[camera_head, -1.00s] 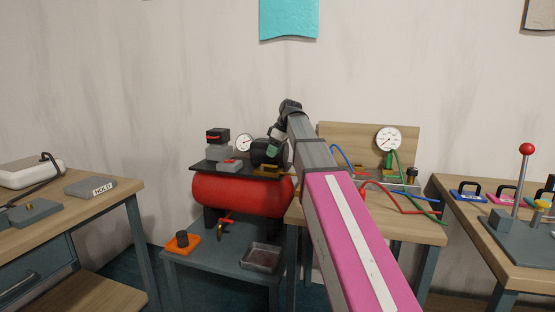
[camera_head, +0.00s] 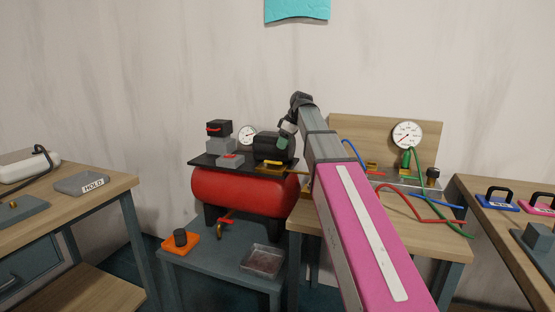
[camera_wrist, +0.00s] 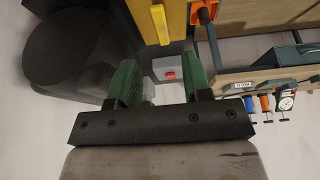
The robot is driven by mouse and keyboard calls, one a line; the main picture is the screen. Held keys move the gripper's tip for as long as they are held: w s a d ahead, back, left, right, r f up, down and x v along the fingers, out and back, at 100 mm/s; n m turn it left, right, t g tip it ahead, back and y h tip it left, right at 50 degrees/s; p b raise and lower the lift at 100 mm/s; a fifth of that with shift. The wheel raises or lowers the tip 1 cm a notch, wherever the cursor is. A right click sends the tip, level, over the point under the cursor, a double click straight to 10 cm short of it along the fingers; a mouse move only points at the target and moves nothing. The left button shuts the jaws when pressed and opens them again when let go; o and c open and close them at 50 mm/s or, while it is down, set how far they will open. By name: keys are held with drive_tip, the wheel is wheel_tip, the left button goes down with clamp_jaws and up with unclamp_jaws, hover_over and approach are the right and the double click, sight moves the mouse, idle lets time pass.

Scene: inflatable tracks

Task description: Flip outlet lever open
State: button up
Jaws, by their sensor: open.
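A red air compressor (camera_head: 240,192) stands on a low grey bench. A small yellow lever-like part (camera_head: 270,167) sits at the right of its black top plate, below the black motor (camera_head: 270,146); I take it for the outlet lever, but it is too small to be sure. My gripper (camera_head: 284,146), with green fingers, is above it, close to the motor. In the wrist view my gripper (camera_wrist: 161,68) is open and empty. A yellow bar (camera_wrist: 162,54) shows just beyond and between the fingertips; contact cannot be told.
An orange block with a black knob (camera_head: 180,242) and a grey tray (camera_head: 262,259) lie on the bench. A wooden table with hoses (camera_head: 430,243) is close on the right.

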sight(275, 162)
drive_tip(key=x, duration=0.8)
clamp_jaws()
